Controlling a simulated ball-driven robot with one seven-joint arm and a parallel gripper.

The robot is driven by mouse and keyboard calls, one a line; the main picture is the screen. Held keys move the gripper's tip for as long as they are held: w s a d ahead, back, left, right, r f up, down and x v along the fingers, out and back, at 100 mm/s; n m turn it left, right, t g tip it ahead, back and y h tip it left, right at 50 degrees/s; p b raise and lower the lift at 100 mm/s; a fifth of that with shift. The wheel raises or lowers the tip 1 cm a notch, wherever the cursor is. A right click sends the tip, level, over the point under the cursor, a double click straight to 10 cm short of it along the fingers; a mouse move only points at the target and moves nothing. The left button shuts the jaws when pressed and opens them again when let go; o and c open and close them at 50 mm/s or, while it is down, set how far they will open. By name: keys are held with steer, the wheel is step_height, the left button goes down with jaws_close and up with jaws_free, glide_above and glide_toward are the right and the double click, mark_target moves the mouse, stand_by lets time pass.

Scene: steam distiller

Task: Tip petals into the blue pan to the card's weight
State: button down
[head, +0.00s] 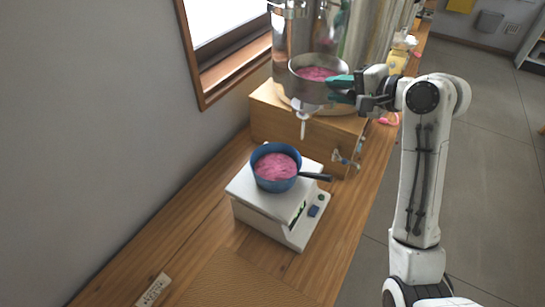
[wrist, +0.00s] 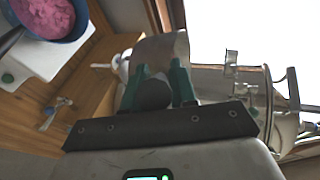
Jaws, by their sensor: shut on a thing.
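The blue pan (head: 257,172) sits on the white scale (head: 245,190) with pink petals (head: 277,167) in it, its dark handle pointing right. It also shows in the wrist view (wrist: 78,30), at the upper left. My gripper (head: 343,88) is shut on a steel vessel (head: 305,90), which holds pink petals (head: 316,73). The vessel is behind and above the blue pan, and looks about upright. In the wrist view, the teal fingers (wrist: 160,88) close around a grey grip. The scale's display (head: 299,213) is too small to read. A small printed card (head: 153,290) lies near the front left.
A tall steel still (head: 295,40) stands on a wooden box (head: 268,115) behind the scale, with a tap (head: 345,157) on the box's side.

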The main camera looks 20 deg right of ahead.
steer(key=shift+a, duration=0.1)
steer(key=s+a+f+n+t+h, duration=0.1)
steer(key=s+a+f+n+h, duration=0.1)
steer(key=a+f+n, duration=0.1)
steer(key=shift+a+f+n, duration=0.15)
steer(key=shift+a+n, duration=0.25)
steer(key=shift+a, duration=0.45)
steer(key=shift+s+a+f, duration=0.1)
steer(key=shift+s+a+f+n+t+h, duration=0.15)
steer(key=shift+a+f+n+h, duration=0.2)
steer(key=shift+f, duration=0.35)
steer(key=shift+s+a+f+n+t+h, duration=0.15)
steer(key=shift+a+f+n, duration=0.25)
steer(key=shift+f, duration=0.3)
stand_by(1.3)
steer(key=shift+s+a+f+n+t+h, duration=0.1)
steer(key=shift+a+f+n+t+h, duration=0.15)
steer(key=shift+f, duration=0.45)
steer(key=shift+a+f+n+t+h, duration=0.15)
steer(key=shift+f+n, duration=0.15)
steer(key=shift+f, duration=0.4)
stand_by(1.1)
steer(key=shift+f+n, duration=0.3)
steer(key=shift+f, duration=0.1)
stand_by(1.0)
